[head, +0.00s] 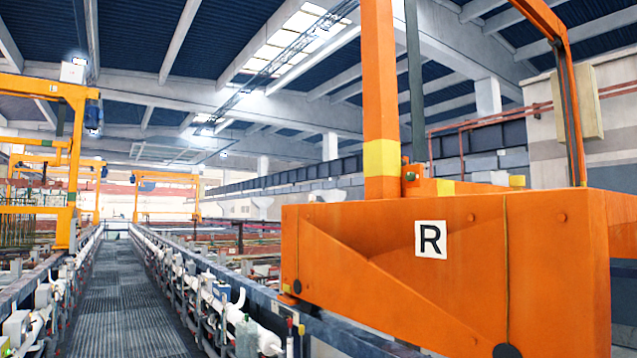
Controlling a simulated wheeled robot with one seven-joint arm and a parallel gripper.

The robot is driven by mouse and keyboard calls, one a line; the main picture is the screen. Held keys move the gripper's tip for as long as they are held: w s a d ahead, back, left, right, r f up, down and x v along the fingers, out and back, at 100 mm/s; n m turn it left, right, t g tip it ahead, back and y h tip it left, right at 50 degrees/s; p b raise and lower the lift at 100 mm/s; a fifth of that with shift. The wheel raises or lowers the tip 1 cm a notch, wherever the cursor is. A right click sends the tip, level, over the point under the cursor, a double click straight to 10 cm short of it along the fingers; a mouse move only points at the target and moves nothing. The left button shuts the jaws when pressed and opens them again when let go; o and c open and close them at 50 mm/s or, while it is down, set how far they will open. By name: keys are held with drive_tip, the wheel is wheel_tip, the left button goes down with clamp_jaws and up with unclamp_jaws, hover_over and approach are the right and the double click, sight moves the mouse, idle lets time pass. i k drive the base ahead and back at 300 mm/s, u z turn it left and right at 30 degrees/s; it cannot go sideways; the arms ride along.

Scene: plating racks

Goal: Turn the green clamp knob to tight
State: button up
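No green clamp knob can be made out in the head view. My gripper and arm are not in the view either. The large orange machine body (455,265) with a white plate marked "R" (431,239) fills the right foreground. A small green part (411,174) sits on top of it by the orange post, too small to tell what it is.
A grey grated walkway (125,300) runs straight ahead and is clear. Rails with white pipes and boxes (215,295) line its right side, and similar fittings (45,292) line its left. Yellow-orange gantry frames (75,150) stand further back.

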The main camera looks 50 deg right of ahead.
sight(410, 177)
drive_tip(key=z, duration=0.35)
drive_tip(key=i, duration=1.4)
drive_tip(key=z, duration=1.5)
drive_tip(key=i, duration=0.85)
drive_tip(key=z, duration=0.8)
